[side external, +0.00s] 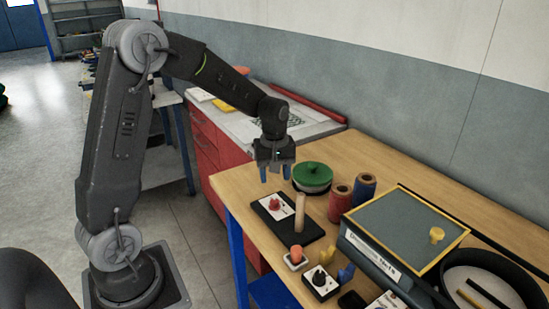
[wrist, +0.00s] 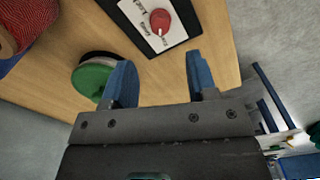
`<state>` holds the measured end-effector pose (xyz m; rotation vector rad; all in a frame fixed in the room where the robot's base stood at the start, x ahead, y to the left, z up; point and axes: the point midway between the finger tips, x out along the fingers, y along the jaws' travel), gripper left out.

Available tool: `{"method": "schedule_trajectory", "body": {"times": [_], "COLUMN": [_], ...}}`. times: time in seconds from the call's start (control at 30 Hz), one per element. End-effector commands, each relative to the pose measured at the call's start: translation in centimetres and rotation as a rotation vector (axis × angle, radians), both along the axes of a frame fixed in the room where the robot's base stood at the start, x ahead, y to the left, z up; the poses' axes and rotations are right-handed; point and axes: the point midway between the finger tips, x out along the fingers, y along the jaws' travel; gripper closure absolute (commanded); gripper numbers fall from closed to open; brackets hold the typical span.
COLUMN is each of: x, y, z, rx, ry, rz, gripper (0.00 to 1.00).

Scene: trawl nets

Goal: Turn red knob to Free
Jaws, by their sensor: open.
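The red knob (side external: 275,204) sits on a white labelled plate on a black base (side external: 305,232) on the wooden table. The knob also shows in the wrist view (wrist: 160,18), with a pale mark on it and printed words beside it that are too small to read surely. My gripper (side external: 275,174) has blue fingers and hangs above the table's left edge, just behind and above the knob. In the wrist view my gripper (wrist: 160,75) is open and empty, with the knob beyond the fingertips and apart from them.
A green-lidded round container (side external: 312,176) stands close to the right of my gripper. Two spools (side external: 340,202), a wooden peg (side external: 299,212), a black-knobbed plate (side external: 320,281) and a grey box (side external: 385,265) stand farther right and nearer. Bare table lies behind the spools.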

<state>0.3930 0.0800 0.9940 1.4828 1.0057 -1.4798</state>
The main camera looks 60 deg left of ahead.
Motion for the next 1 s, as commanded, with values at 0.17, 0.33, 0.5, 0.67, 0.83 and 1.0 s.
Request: {"method": "schedule_trajectory", "body": {"times": [0.17, 0.33, 0.5, 0.67, 0.83, 1.0], "x": [0.0, 0.0, 0.0, 0.0, -0.5, -3.4], "y": [0.0, 0.0, 0.0, 0.0, -0.7, -3.8], "z": [3.4, 5.0, 5.4, 5.4, 6.1, 9.4], "rx": [0.001, 0.0, -0.001, -0.001, 0.006, 0.04], "ry": [-0.003, -0.001, 0.001, 0.001, -0.017, -0.102], "rz": [0.0, 0.0, 0.0, 0.0, -0.038, -0.245], "gripper": [0.47, 0.47, 0.47, 0.47, 0.47, 0.47]}}
